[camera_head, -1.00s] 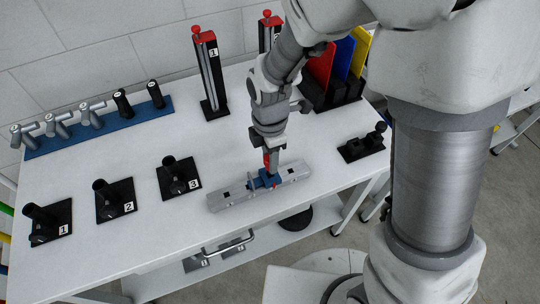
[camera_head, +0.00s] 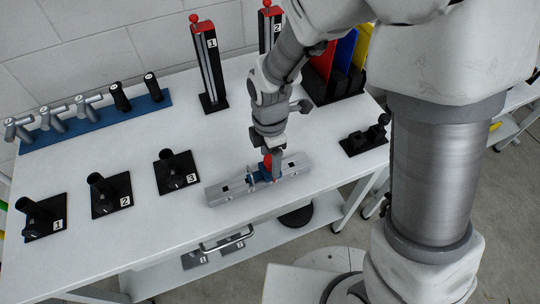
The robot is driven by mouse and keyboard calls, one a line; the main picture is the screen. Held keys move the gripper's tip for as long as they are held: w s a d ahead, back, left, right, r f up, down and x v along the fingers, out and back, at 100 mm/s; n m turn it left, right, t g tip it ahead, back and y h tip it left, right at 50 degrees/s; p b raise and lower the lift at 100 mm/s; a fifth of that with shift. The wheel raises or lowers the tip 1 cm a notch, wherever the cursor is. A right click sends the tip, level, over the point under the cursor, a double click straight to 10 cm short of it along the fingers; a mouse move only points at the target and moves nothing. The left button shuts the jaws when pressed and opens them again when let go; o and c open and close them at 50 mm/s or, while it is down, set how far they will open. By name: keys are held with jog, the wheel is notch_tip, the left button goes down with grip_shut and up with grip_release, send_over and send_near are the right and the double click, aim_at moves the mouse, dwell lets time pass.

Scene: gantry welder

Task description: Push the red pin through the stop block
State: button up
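The stop block appears to be the small blue block (camera_head: 259,176) on a long grey metal rail (camera_head: 232,190) near the table's front edge. A red part (camera_head: 267,161), likely the pin, shows at my gripper (camera_head: 273,166), just above the blue block. My gripper points down over the rail, its tip at or very near the block and the red part. The fingers are small and partly hide the red part. I cannot tell whether they are closed on it, or how far the pin sits in the block.
Numbered black holders (camera_head: 110,194) stand left of the rail. A blue rack with handled tools (camera_head: 90,118) lies at the back left. Upright posts with red knobs (camera_head: 208,65) and a rack of coloured plates (camera_head: 340,75) stand behind. A black fixture (camera_head: 365,139) is at the right.

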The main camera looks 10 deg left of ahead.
jog(key=shift+r, duration=0.1)
notch_tip(320, 180, up, 17)
jog(key=p, duration=0.2)
jog(key=s+d+r+m+t, duration=0.2)
jog(key=d+r+m, duration=0.1)
jog(key=d+m, duration=0.3)
jog(key=s+d+r+m+t, duration=0.1)
jog(key=s+d+r+m, duration=0.1)
jog(key=d+m, duration=0.5)
jog(key=s+d+r+m+t, duration=0.2)
jog(key=d+m, duration=0.5)
jog(key=m, duration=0.4)
jog(key=shift+s+r+t, duration=0.3)
jog(key=shift+s+r, duration=0.5)
jog(key=shift+s, duration=0.3)
jog(key=c, duration=0.4)
jog(key=shift+o, duration=0.2)
jog(key=shift+a, duration=0.1)
